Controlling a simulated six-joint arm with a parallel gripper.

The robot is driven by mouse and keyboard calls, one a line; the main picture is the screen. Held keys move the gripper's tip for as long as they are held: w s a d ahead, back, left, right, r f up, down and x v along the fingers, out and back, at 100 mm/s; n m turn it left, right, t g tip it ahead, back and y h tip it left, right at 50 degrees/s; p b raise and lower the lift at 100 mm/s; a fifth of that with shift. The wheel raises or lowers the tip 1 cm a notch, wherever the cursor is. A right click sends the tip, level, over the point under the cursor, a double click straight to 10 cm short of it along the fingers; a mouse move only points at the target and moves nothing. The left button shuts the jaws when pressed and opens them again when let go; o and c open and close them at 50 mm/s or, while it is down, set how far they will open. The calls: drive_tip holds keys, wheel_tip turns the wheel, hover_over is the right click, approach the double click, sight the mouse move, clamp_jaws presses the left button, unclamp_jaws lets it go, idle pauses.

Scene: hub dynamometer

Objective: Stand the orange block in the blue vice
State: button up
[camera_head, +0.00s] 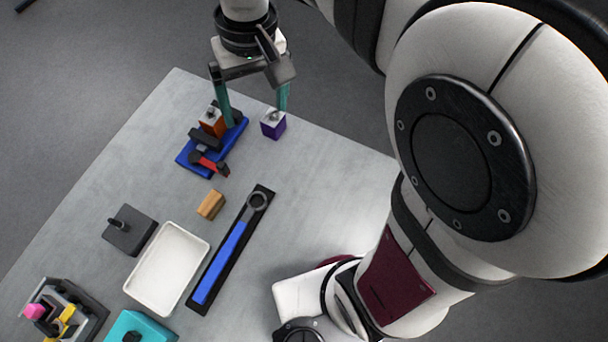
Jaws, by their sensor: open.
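The blue vice (187,157) lies near the far corner of the table, with dark jaws and a red handle (213,164). The orange block (209,126), with a pale top and a small grey knob, stands upright at the vice between its dark jaws. Whether the jaws touch it on both sides I cannot tell. My gripper (256,118) points down with its two teal fingers apart and nothing between them. The left finger is close to the right of the orange block and covers part of the vice. The right finger is above the purple block.
A purple block (273,129) with a pale top stands right of the vice. Nearer are a wooden block (210,204), a blue wrench (222,259) on a black strip, a white tray (138,287), a dark pegged block (130,237), a teal box (155,325) and a dark fixture (85,295).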

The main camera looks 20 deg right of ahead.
drive_tip(key=s+d+f+m, duration=0.1)
drive_tip(key=s+f+m, duration=0.1)
drive_tip(key=s, duration=0.6)
drive_tip(key=s+d+f+m, duration=0.1)
drive_tip(key=s+d+m, duration=0.1)
drive_tip(key=s+m, duration=0.3)
drive_tip(key=s, duration=0.4)
drive_tip(key=shift+s+f+y, duration=0.15)
drive_tip(key=shift+f+y, duration=0.2)
drive_tip(key=shift+y, duration=0.05)
